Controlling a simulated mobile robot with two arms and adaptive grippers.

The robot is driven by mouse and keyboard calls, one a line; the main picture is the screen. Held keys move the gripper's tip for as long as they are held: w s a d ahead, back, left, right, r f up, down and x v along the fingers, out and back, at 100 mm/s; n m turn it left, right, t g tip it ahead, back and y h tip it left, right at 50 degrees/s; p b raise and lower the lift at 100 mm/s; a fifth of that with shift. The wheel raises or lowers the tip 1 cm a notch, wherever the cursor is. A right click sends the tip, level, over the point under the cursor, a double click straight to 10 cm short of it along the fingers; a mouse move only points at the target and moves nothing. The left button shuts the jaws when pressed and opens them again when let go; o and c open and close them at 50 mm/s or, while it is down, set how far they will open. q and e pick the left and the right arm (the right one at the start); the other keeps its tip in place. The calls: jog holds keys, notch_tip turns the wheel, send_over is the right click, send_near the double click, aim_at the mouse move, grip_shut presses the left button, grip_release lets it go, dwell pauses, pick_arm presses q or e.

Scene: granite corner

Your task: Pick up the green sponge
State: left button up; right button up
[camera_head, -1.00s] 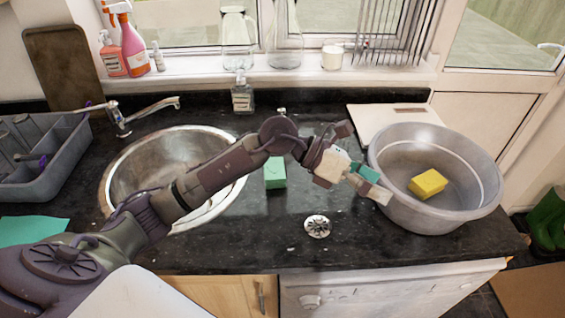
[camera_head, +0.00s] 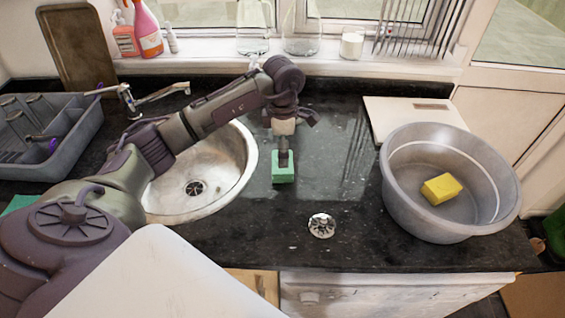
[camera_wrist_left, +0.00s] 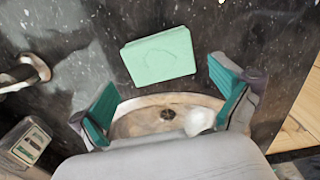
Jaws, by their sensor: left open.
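The green sponge (camera_head: 283,174) lies on the black granite counter just right of the sink. In the left wrist view the sponge (camera_wrist_left: 160,56) lies flat beyond the fingertips, not between them. My left gripper (camera_head: 284,157) hangs over the sponge in the head view, pointing down, and hides part of its far side. In the left wrist view my left gripper (camera_wrist_left: 165,90) is open and empty, with teal pads spread wide. I cannot tell its exact height above the sponge. My right gripper is not in view.
A grey basin (camera_head: 440,226) holding a yellow sponge (camera_head: 441,188) stands at the right. The round steel sink (camera_head: 215,197) and its tap (camera_head: 150,98) are at the left. A dish rack (camera_head: 60,150) stands further left. The counter between sponge and basin is mostly clear.

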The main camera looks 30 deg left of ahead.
pick_arm(q)
jog(key=f+p, duration=0.1)
jog(key=f, duration=0.1)
jog(key=f+p, duration=0.1)
jog(key=f, duration=0.2)
jog(key=shift+w+d+f+p, duration=0.15)
jog(key=shift+d+f+p, duration=0.05)
jog(key=shift+p, duration=0.1)
jog(key=shift+f, duration=0.2)
jog(key=c, duration=0.6)
